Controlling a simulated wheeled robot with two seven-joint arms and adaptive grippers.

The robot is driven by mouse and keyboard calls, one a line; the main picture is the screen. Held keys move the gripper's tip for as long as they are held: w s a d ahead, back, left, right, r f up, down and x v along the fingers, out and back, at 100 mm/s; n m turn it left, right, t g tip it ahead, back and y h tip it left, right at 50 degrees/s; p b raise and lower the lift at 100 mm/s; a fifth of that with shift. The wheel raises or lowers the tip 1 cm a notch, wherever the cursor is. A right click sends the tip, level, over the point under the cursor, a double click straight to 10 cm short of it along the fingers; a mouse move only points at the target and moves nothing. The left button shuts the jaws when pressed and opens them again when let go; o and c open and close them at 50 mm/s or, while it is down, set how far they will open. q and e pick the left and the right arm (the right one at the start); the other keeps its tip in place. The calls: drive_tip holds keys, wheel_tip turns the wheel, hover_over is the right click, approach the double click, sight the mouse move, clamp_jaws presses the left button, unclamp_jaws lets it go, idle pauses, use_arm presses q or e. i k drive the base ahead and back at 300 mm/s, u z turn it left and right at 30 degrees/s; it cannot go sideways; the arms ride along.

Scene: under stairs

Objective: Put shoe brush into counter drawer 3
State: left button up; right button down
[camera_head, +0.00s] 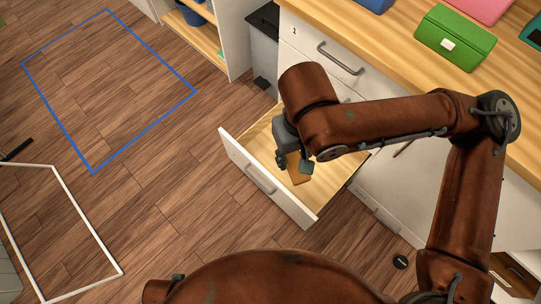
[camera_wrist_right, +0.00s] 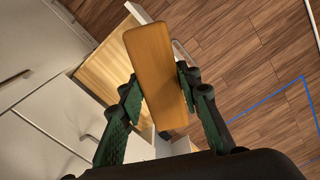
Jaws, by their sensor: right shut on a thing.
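My right gripper (camera_head: 293,164) is over the open counter drawer (camera_head: 261,180), which is pulled out from the white counter and has a pale wooden inside. The gripper is shut on the shoe brush (camera_head: 299,174), a brown wooden block. In the right wrist view the brush (camera_wrist_right: 158,75) sits between the two green-padded fingers (camera_wrist_right: 160,95), with the drawer (camera_wrist_right: 112,69) behind it. I cannot tell whether the brush touches the drawer floor. My left gripper does not show in the head view.
The counter top (camera_head: 385,40) carries a green box (camera_head: 455,38) and other coloured boxes at its back right. A dark grey bin (camera_head: 264,45) stands beside the counter. Blue (camera_head: 143,65) and white (camera_head: 83,217) outlines mark the open wooden floor at left.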

sight(268, 161)
drive_tip(key=u, duration=2.95)
drive_tip(key=k, duration=0.65)
drive_tip(key=z, duration=1.8)
